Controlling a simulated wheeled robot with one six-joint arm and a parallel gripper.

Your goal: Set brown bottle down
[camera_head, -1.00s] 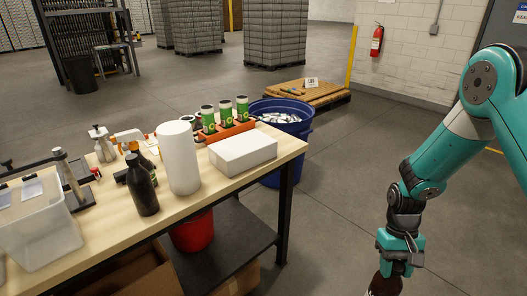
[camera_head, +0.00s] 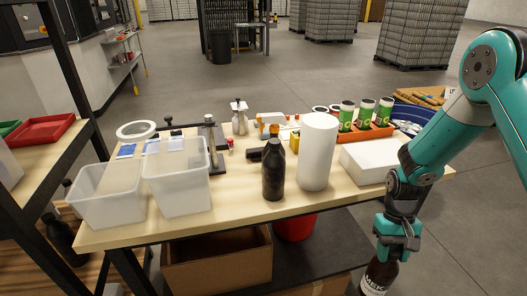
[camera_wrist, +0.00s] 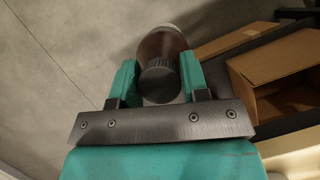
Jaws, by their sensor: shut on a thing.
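My gripper (camera_head: 398,238) is shut on the brown bottle (camera_head: 378,276) and holds it upright by its neck, in front of the workbench at the lower right. The bottle's white label with dark letters shows in part; its base is cut off by the frame edge. In the wrist view the fingers of my gripper (camera_wrist: 160,82) press on both sides of the neck below the dark ribbed cap (camera_wrist: 160,82). The brown shoulder (camera_wrist: 162,45) shows beyond it. The wooden workbench top (camera_head: 240,205) is to the left of and above the bottle.
On the bench stand a dark bottle (camera_head: 273,176), a white roll (camera_head: 317,152), a white box (camera_head: 370,162), an orange rack (camera_head: 365,135) with green-labelled cans and two clear bins (camera_head: 178,185). An open cardboard box (camera_head: 218,265) and a red bucket (camera_head: 295,228) are below. Bare wood shows along the front edge.

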